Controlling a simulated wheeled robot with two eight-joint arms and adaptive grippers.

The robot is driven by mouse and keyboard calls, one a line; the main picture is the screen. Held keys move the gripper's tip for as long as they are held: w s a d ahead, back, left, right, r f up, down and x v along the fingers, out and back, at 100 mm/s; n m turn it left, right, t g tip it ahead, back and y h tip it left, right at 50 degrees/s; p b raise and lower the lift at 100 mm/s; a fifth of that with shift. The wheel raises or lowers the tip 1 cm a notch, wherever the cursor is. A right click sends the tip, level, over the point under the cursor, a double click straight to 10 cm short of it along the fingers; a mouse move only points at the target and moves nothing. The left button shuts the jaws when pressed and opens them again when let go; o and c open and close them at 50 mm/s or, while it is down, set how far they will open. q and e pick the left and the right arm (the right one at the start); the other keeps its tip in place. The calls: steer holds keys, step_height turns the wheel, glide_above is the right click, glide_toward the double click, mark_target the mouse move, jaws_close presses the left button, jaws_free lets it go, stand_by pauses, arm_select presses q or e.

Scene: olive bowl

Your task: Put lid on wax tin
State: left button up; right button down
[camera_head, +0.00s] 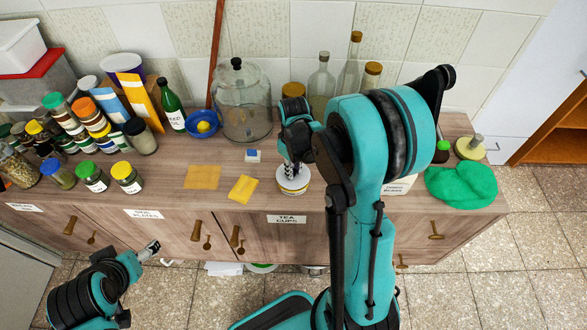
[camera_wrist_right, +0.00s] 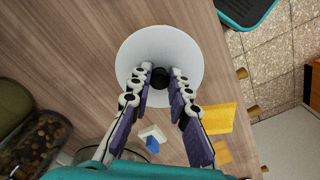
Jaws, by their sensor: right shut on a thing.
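My right gripper (camera_wrist_right: 160,82) is shut on the black knob (camera_wrist_right: 160,75) of a round white lid (camera_wrist_right: 160,45). In the head view my right gripper (camera_head: 293,169) points down at the white lid (camera_head: 291,177). The wax tin (camera_head: 292,190), pale with a yellow band, shows just under the lid's front edge. I cannot tell whether the lid touches the tin or hovers slightly above it. In the right wrist view the lid hides the tin. My left gripper (camera_head: 149,250) is low in front of the counter and holds nothing that I can see; its finger opening is unclear.
A yellow cloth (camera_head: 243,188), an orange mat (camera_head: 202,177) and a small blue-white block (camera_head: 253,156) lie left of the tin. A big glass jar (camera_head: 242,104) and glass bottles (camera_head: 322,88) stand behind. Several spice jars crowd the left. A green cloth (camera_head: 461,184) lies right.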

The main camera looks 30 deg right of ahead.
steer(key=shift+f+b, duration=0.45)
steer(key=shift+f, duration=0.1)
steer(key=c, duration=1.3)
jaws_free()
steer(key=shift+c, duration=0.2)
steer(key=shift+r, duration=0.1)
step_height(320, 180, up, 12)
steer(key=s+a+m+t+b, duration=0.2)
steer(key=s+a+m+t, duration=0.1)
steer(key=s+a+t, duration=0.4)
steer(key=s+a, duration=0.3)
steer(key=s, duration=0.1)
steer(key=shift+a, duration=0.35)
